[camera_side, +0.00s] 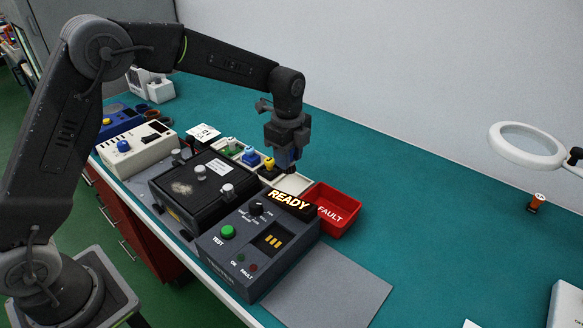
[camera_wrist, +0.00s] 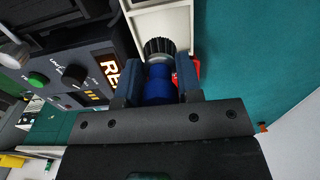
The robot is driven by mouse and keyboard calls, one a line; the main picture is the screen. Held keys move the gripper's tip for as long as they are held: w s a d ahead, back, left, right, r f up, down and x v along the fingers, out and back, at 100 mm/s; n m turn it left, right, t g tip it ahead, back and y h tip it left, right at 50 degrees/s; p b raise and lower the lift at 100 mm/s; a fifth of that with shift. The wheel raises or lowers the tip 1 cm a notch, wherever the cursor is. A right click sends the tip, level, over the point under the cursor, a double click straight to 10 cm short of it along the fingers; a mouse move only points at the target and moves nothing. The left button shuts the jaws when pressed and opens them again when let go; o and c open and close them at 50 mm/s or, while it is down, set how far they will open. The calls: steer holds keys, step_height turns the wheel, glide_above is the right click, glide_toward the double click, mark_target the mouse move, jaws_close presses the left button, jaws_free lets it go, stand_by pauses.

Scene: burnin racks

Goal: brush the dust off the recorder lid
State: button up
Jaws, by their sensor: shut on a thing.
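The recorder (camera_side: 204,187) is a black box with silver knobs on its lid. A pale dust patch (camera_side: 181,188) shows on the left part of the lid. My gripper (camera_side: 288,158) is to the right of the recorder, above the white tray (camera_side: 292,184). In the wrist view my gripper (camera_wrist: 159,92) is shut on a blue-handled brush (camera_wrist: 158,82) with dark bristles (camera_wrist: 159,47). The bristles are over the white tray in that view. In the side view the brush is mostly hidden by the gripper.
A grey tester (camera_side: 258,246) with a lit READY sign (camera_side: 290,201) stands in front of the recorder. A red FAULT bin (camera_side: 331,212) is to its right. A cream device (camera_side: 137,147) stands behind the recorder. A magnifier lamp (camera_side: 527,145) is at right. The teal bench is open beyond the bin.

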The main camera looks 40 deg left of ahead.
steer(key=s+a+r, duration=0.4)
steer(key=a+r, duration=0.2)
steer(key=a, duration=0.4)
steer(key=s+r, duration=0.2)
steer(key=s, duration=1.4)
steer(key=shift+f, duration=4.1)
steer(key=shift+w+a+f, duration=0.1)
steer(key=shift+a, duration=3.75)
steer(key=shift+d, duration=3.55)
steer(key=shift+d+r, duration=0.15)
steer(key=shift+r, duration=0.4)
steer(key=shift+d+r, duration=0.15)
steer(key=shift+r, duration=3.3)
steer(key=shift+f, duration=0.2)
